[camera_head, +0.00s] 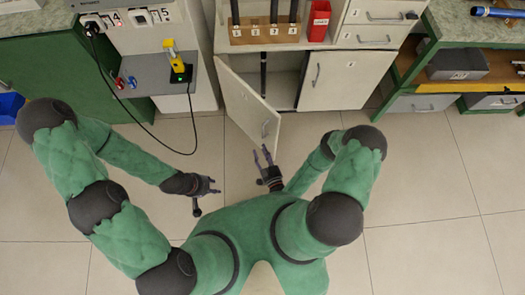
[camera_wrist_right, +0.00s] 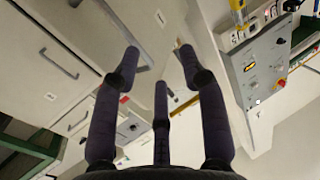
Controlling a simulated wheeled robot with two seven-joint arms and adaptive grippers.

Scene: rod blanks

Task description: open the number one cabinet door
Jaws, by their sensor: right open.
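The cabinet door (camera_head: 246,102) on the left of the white cabinet is swung partly open, its free edge toward me, with a bar handle (camera_head: 265,129) near that edge. Its number cannot be read. The interior behind it partly shows, with a dark upright rod inside. My right gripper (camera_head: 262,154) is open and empty, just off the door's free edge, below the handle in the picture. In the right wrist view its spread fingers (camera_wrist_right: 158,56) are in front of a pale panel. My left gripper (camera_head: 214,186) looks open and empty, further left above the floor.
A closed door (camera_head: 345,80) stands right of the opening. Above are a rod rack (camera_head: 264,33) and a red box (camera_head: 319,20). A grey shelf (camera_head: 150,75) with a yellow device (camera_head: 178,62) and hanging black cable is at left. The floor (camera_head: 420,160) at right is clear.

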